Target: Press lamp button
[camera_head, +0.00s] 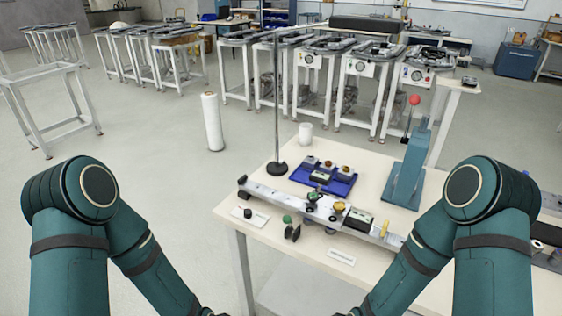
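I cannot tell for sure which part is the lamp button. A small dark round knob (248,213) sits on a white plate near the front left corner of the table (262,246). A long grey rail (270,195) lies across the table and carries several small dark, green and yellow parts, too small to identify. My two teal arms come down at the left and right, and both grippers are out of view below the picture.
A blue tray (342,187) with small parts lies behind the rail. A green lever press (408,175) with a red knob (414,100) stands at the right. A white cup (305,133) is at the back. A white roll (212,121) stands on the floor, left of the table.

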